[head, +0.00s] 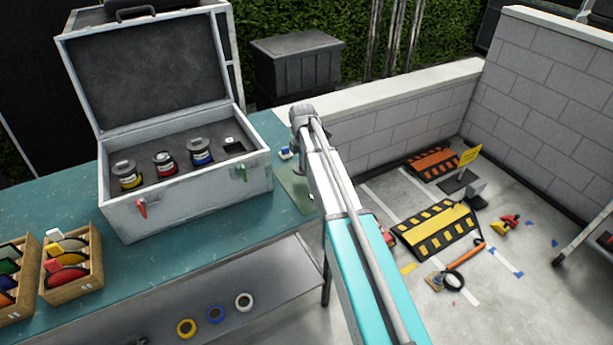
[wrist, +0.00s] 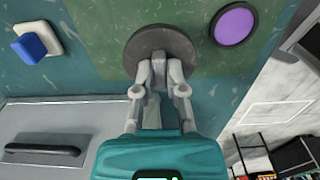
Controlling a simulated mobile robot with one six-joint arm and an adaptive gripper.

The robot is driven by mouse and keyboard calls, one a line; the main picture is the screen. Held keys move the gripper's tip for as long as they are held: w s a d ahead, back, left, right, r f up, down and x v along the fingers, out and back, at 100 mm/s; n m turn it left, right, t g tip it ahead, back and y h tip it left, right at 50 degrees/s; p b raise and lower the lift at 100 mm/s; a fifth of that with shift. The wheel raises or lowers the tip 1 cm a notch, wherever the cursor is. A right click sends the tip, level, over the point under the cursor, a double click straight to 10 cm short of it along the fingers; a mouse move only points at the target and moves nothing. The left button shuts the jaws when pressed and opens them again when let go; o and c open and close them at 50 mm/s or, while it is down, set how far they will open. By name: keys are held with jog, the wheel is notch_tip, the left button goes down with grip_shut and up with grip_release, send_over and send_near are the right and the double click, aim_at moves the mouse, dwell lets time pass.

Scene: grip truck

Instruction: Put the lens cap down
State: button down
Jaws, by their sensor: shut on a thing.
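A round purple-faced disc with a dark rim (wrist: 234,24) lies to the right of the cap. In the head view, the mat (head: 295,190) is at the right end of the teal bench, and my arm hides the gripper and cap.
An open metal case (head: 190,205) holding several lenses stands left of the mat. A small blue-and-white object (head: 285,153) sits behind the mat; it also shows in the wrist view (wrist: 30,45). Wooden filter boxes (head: 70,285) stand at the left. A low block wall (head: 400,125) is behind the bench.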

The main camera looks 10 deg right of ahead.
jog(key=shift+w+d+f, duration=0.1)
jog(key=shift+w+f, duration=0.35)
jog(key=shift+f, duration=0.05)
jog(key=shift+w+d+f+b, duration=0.1)
jog(key=shift+w+f+b, duration=0.35)
jog(key=shift+f+b, duration=0.4)
jog(key=shift+s+f+b, duration=0.1)
jog(key=shift+f+b, duration=1.05)
jog(key=shift+b, duration=0.25)
jog(key=shift+f, duration=0.2)
jog(key=c, duration=0.7)
grip_release()
jog(key=shift+r, duration=0.1)
notch_tip(320, 180, up, 12)
jog(key=p, duration=1.2)
jog(key=shift+r, duration=0.15)
